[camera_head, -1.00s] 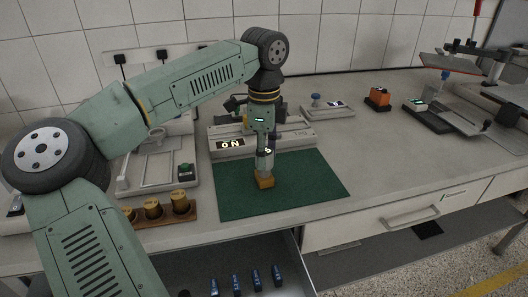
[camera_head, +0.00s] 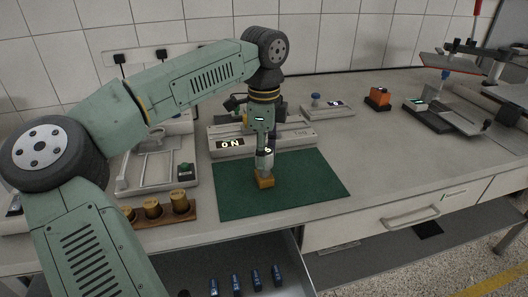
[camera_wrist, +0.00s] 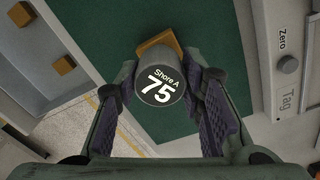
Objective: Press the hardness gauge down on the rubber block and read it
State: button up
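The hardness gauge (camera_wrist: 160,88) is a dark round-faced cylinder whose face reads "Shore A 75" in the wrist view. My gripper (camera_wrist: 165,98) is shut on it, with purple finger pads at both sides. In the head view my gripper (camera_head: 265,150) points straight down and the gauge (camera_head: 265,163) stands upright. The rubber block (camera_head: 265,182) is small and orange-brown and lies on the green mat (camera_head: 315,185). The gauge's lower end appears to meet the block's top. In the wrist view the gauge hides part of the block (camera_wrist: 158,42).
A scale with a lit display (camera_head: 232,144) stands behind the mat. Several brass cylinders in a wooden rack (camera_head: 165,215) are at the left. An open drawer (camera_head: 225,262) below holds several blue items. The bench right of the mat is clear.

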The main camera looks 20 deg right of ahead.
jog(key=o, duration=1.3)
jog(key=shift+c, duration=0.2)
